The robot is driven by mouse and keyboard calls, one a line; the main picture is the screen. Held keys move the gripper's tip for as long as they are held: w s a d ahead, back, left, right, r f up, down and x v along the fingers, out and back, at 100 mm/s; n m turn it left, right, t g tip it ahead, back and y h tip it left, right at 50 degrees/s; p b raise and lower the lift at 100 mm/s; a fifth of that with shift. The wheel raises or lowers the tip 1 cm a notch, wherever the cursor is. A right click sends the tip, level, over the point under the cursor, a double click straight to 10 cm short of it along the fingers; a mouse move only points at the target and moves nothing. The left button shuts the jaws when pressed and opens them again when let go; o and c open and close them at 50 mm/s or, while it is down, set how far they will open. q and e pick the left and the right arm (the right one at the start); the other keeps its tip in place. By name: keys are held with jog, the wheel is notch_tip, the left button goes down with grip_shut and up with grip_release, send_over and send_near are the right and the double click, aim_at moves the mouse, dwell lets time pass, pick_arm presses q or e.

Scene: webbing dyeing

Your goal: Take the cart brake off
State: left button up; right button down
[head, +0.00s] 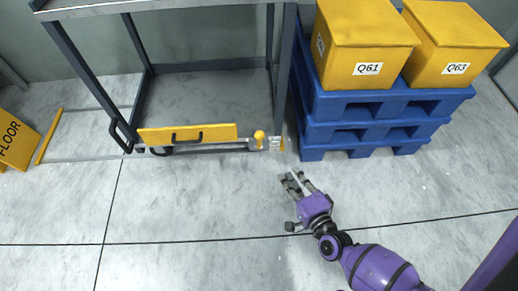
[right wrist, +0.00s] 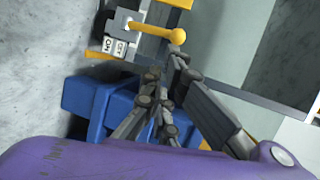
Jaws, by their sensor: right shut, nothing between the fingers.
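The cart (head: 150,84) is a grey metal frame with a yellow bar (head: 187,133) and black handle along its low front edge. A yellow brake lever with a ball knob (head: 259,136) sits at the right end of that edge, beside a small label plate (head: 275,143). In the right wrist view, the lever (right wrist: 150,32) sticks out sideways from its grey mount, ball end (right wrist: 178,36) near my fingertips; the plate (right wrist: 115,47) shows small lettering. My right gripper (head: 291,180) is shut and empty, in front of the lever and apart from it. My left gripper is out of view.
Stacked blue pallets (head: 340,134) with yellow boxes marked Q61 (head: 367,69) and Q63 (head: 456,68) stand close to the cart's right side. A yellow floor sign (head: 14,145) is at the far left. The floor (head: 200,215) in front is clear.

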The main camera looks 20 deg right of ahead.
jog(key=b, duration=0.4)
send_near(259, 143)
jog(key=w+d+r, duration=0.3)
jog(key=w, duration=0.1)
jog(key=shift+w+a+f+m, duration=0.15)
jog(key=shift+w+a+m, duration=0.05)
jog(key=shift+w+m, duration=0.1)
